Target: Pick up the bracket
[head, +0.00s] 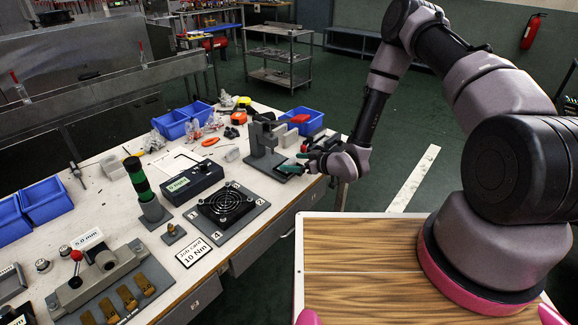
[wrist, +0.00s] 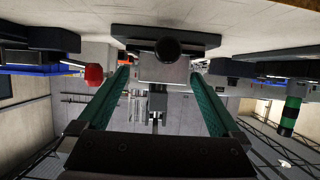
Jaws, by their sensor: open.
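My gripper (head: 290,163) is open at the right end of the workbench, beside a grey press-like stand (head: 264,138). Its green fingers show in the wrist view (wrist: 159,76), apart, with a grey block and a round dark end of the stand beyond them. Nothing is clearly held between them. No part is plainly marked as the bracket. Several brown angled pieces (head: 127,297) sit in a row on a grey fixture at the lower left of the head view, far from my gripper; they may be brackets.
A wood-topped surface (head: 350,265) is at the right front.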

